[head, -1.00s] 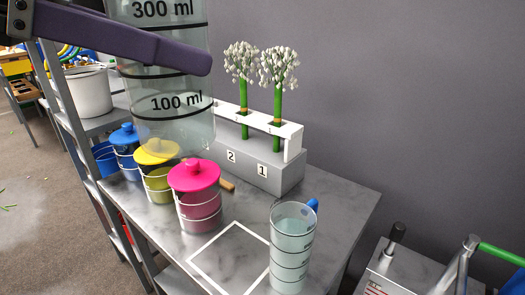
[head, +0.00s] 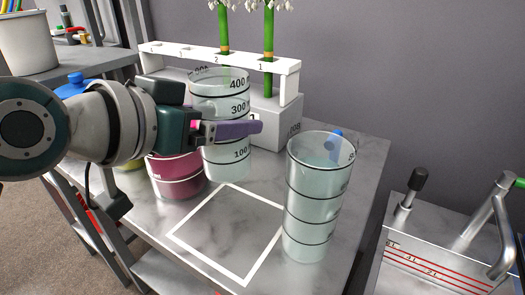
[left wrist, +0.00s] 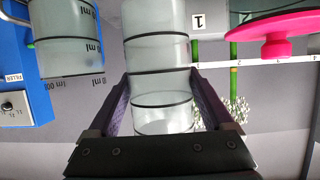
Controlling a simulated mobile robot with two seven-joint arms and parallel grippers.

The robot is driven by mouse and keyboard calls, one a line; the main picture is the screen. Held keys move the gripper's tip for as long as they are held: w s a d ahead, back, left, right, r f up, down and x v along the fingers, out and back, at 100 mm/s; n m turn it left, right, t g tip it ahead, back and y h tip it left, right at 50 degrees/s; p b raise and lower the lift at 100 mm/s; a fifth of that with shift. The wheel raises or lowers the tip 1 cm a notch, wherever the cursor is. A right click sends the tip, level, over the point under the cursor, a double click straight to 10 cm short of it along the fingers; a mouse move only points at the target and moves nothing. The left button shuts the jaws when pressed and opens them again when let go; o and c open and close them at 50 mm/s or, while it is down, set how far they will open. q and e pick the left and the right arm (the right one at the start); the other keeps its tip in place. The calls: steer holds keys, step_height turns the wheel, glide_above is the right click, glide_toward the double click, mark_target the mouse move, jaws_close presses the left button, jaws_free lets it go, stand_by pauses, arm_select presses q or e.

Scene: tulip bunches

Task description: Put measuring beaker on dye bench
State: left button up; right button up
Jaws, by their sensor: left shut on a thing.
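A clear measuring beaker (head: 223,155) with black rings and ml marks is in my left gripper (head: 248,130), behind the white outlined square (head: 187,217) on the grey dye bench (head: 345,160). It looks upright; I cannot tell whether its base touches the bench. In the left wrist view the beaker (left wrist: 156,52) stands between the purple fingers. A second, similar beaker (head: 312,225) stands upright on the bench at the square's right side; it also shows in the left wrist view (left wrist: 66,42). My right gripper is not in view.
A pink pot (head: 178,180) stands close left of the held beaker, partly hidden by my arm. Behind is a white rack (head: 288,68) with green stems on a grey block (head: 285,122). The square is empty. Metal equipment (head: 440,250) stands at the right.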

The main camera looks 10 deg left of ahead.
mark_target(214, 174)
arm_select(q)
step_height(214, 174, down, 8)
steer(key=shift+f+b, duration=0.15)
steer(key=shift+b, duration=1.1)
steer(key=shift+f+b, duration=0.9)
steer(key=shift+f, duration=1.05)
steer(key=shift+f, duration=0.2)
steer(key=o, duration=1.4)
steer(key=shift+r, duration=0.15)
